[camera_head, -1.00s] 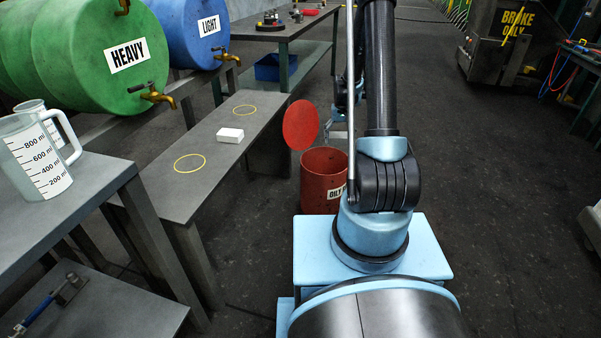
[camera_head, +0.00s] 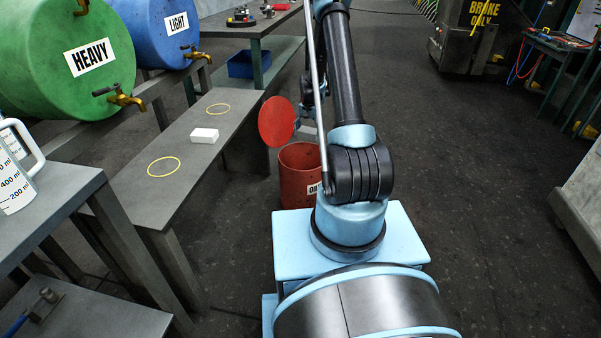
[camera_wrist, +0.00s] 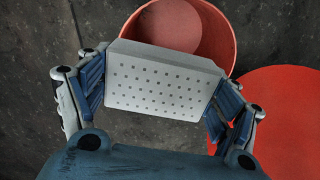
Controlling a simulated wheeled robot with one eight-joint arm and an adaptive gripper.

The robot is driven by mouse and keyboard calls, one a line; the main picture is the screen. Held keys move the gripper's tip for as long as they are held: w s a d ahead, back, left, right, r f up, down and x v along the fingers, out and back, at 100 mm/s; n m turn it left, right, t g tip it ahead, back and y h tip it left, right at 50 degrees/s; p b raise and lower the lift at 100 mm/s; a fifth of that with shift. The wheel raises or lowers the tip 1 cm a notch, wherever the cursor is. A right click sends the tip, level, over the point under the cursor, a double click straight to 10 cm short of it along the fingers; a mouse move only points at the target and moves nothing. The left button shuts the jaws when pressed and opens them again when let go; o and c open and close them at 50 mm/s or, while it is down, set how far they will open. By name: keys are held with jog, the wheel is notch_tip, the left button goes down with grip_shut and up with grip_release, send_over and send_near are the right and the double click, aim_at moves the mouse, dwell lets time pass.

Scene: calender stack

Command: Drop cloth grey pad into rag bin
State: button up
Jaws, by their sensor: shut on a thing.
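In the wrist view my gripper (camera_wrist: 163,92) is shut on a light grey pad (camera_wrist: 160,84) with rows of small dark dots. One finger is at each end of the pad. The red rag bin (camera_wrist: 223,42) is beyond the pad in that view, its mouth partly hidden by the pad. The pad appears above and apart from the bin. In the head view the red bin (camera_head: 299,182) stands on the floor, partly hidden by my arm, with its round red lid (camera_head: 277,121) raised. The gripper is mostly hidden behind my arm there.
A low grey bench (camera_head: 190,165) stands left of the bin, with a white block (camera_head: 204,135) and two yellow rings on it. Green (camera_head: 75,65) and blue (camera_head: 172,30) drums with taps are behind it. A jug (camera_head: 15,170) is at far left.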

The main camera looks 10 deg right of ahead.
jog(key=w+f+m, duration=0.4)
jog(key=w+f, duration=0.2)
jog(key=f, duration=0.5)
jog(key=shift+f+m, duration=0.4)
jog(key=shift+w, duration=0.1)
jog(key=o, duration=1.3)
jog(key=shift+o, duration=0.2)
notch_tip(320, 180, up, 12)
